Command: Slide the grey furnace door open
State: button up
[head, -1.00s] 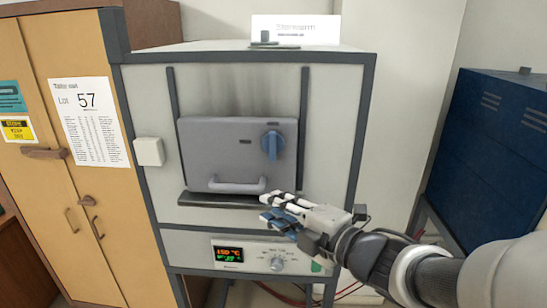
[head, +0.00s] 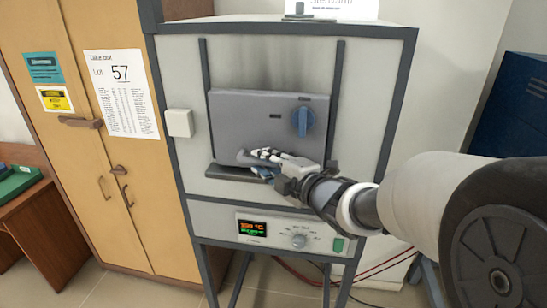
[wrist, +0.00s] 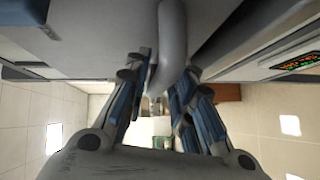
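The grey furnace door (head: 262,112) is down in front of the furnace, between two dark vertical rails, with its lower edge just above a dark ledge (head: 228,174). A blue knob (head: 303,121) is at its right side. My gripper (head: 268,160) is at the door's lower edge and hides most of the handle in the head view. In the wrist view the rounded grey handle (wrist: 172,40) runs down between the fingers of my gripper (wrist: 163,85). The fingers stand apart, one on each side of it. I cannot tell whether they touch it.
A control panel (head: 276,233) with a lit display is below the ledge. A white box (head: 179,123) is on the furnace's left side. A yellow cabinet (head: 60,170) stands at left, a blue unit (head: 510,115) at right. The wall above the door is clear.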

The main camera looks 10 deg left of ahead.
jog(key=shift+c, duration=0.2)
grip_shut()
dwell(0.3)
notch_tip(320, 180, up, 17)
jog(key=p, duration=1)
jog(key=shift+f, duration=0.1)
jog(key=shift+o, duration=0.2)
grip_release()
